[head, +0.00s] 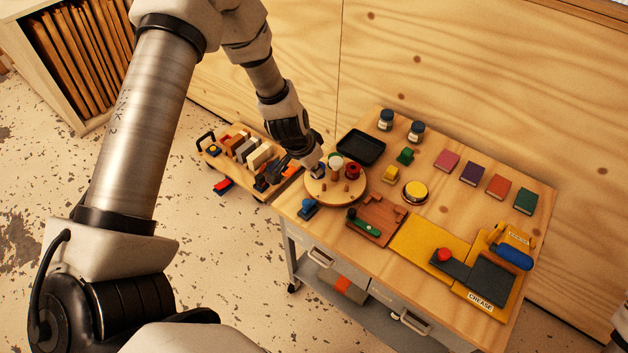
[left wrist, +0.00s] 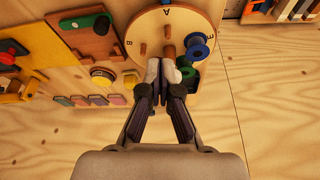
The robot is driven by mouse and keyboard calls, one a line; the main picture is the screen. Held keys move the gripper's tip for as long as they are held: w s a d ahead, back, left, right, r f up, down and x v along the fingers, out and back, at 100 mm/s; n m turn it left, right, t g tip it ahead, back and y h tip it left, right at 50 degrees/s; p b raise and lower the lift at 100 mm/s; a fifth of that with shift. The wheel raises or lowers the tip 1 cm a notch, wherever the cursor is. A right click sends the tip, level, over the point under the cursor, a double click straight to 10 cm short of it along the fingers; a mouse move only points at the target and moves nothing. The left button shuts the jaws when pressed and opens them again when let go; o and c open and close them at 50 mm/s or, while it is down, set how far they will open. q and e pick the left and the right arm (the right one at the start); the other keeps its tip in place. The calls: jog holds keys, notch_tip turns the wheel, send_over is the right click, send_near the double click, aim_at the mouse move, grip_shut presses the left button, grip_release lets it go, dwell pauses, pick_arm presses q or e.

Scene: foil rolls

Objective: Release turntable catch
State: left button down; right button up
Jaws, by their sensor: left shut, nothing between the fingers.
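The turntable (head: 324,190) is a round wooden disc with pegs, near the left end of the workbench. It carries a blue spool, a green one and a dark red one. In the left wrist view the turntable (left wrist: 150,22) shows letters on its face, with the blue spool (left wrist: 198,47) and green spool (left wrist: 187,76) near its edge. A small blue piece (head: 308,208), possibly the catch, sits at the disc's near-left edge. My left gripper (head: 315,163) is shut and empty at the disc's far-left side. Its fingertips (left wrist: 164,70) overlap the disc's rim; contact is unclear. My right gripper is out of view.
A black tray (head: 361,147) and a yellow button (head: 415,192) are near the turntable. A wooden jig (head: 375,220) with a green lever and a yellow crease station (head: 430,240) lie to the right. A low cart (head: 245,152) with upright pieces stands left.

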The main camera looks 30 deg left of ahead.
pick_arm(q)
jog(key=b, duration=1)
send_over(317, 201)
jog(key=w, duration=0.2)
jog(key=f, duration=0.9)
jog(key=shift+d+f, duration=0.2)
jog(key=shift+f, duration=0.1)
jog(key=shift+s+r, duration=0.15)
jog(key=shift+s, duration=0.15)
jog(key=s, duration=0.1)
jog(key=s+a+p, duration=0.1)
jog(key=shift+s, duration=0.8)
jog(key=shift+w, duration=0.1)
jog(key=shift+p, duration=0.3)
